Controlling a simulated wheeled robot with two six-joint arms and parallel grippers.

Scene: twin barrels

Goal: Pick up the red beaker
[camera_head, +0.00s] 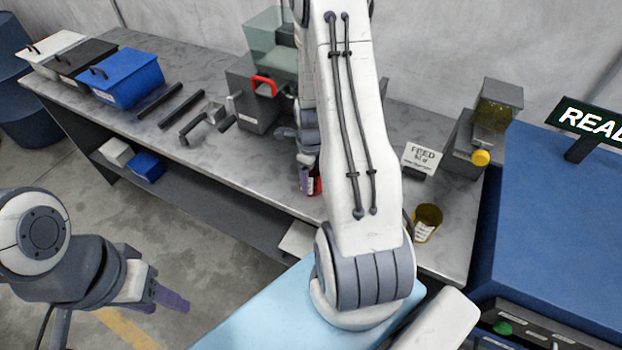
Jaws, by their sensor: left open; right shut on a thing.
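The red beaker (318,186) shows as a small red and dark sliver at the front part of the grey worktop, mostly hidden behind my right arm and fingers. My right gripper (308,181) points down and is shut on it; only part of the purple fingers shows. I cannot tell whether the beaker touches the worktop. My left gripper (172,298) is open and empty at the lower left, over the floor and well away from the worktop.
An amber beaker (427,222) with a white label stands at the worktop's (452,240) front right. A FEED sign (421,157) and a machine with a yellow knob (481,158) are behind it. Black bars (181,109) and lidded boxes (127,80) lie left. A blue machine (560,220) stands right.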

